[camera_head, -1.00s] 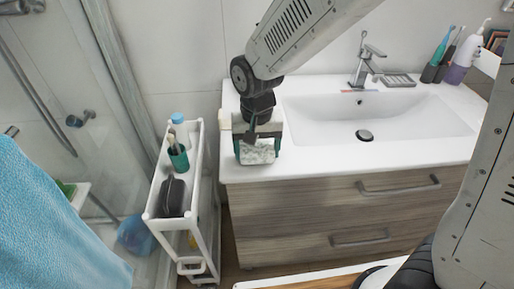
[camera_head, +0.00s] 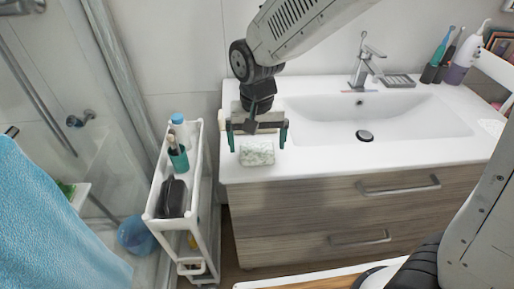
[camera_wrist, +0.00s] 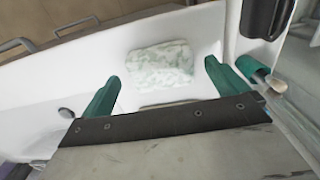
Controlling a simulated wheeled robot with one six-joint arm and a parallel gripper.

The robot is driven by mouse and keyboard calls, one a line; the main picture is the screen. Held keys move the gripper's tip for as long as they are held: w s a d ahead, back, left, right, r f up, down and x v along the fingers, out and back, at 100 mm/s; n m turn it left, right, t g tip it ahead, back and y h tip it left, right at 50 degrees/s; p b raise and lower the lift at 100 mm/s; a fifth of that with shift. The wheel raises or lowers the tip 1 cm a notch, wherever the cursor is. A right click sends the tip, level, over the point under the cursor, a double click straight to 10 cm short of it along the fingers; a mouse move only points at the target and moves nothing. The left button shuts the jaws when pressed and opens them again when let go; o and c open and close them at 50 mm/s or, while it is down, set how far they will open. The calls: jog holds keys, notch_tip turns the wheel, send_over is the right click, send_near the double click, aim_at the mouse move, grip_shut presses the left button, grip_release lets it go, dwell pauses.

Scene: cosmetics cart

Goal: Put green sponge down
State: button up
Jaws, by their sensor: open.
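The green sponge (camera_head: 257,153), pale green and white with a mottled face, lies flat on the white counter left of the basin, near the front edge. It also shows in the wrist view (camera_wrist: 161,64), beyond the fingertips. My gripper (camera_head: 258,137) is open just above and behind the sponge. Its two teal fingers are spread wider than the sponge, and nothing is between them. In the wrist view, my gripper (camera_wrist: 160,85) has clear space between both fingers and the sponge.
The basin (camera_head: 400,117) and faucet (camera_head: 364,62) are to the right. A narrow white cart (camera_head: 199,170) stands left of the counter, holding a teal cup (camera_head: 178,158) and a dark item (camera_head: 172,198). Bare counter surrounds the sponge, with the front edge close by.

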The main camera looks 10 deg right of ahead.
aim_at(258, 149)
notch_tip(258, 149, up, 9)
dwell(0.3)
jog(key=s+d+r, duration=0.2)
jog(key=s+d, duration=0.7)
jog(key=d, duration=0.1)
jog(key=s+d+r+t, duration=0.1)
jog(key=s+d+r, duration=0.1)
jog(key=s+d, duration=0.8)
jog(key=shift+d, duration=0.45)
jog(key=shift+s+r, duration=0.1)
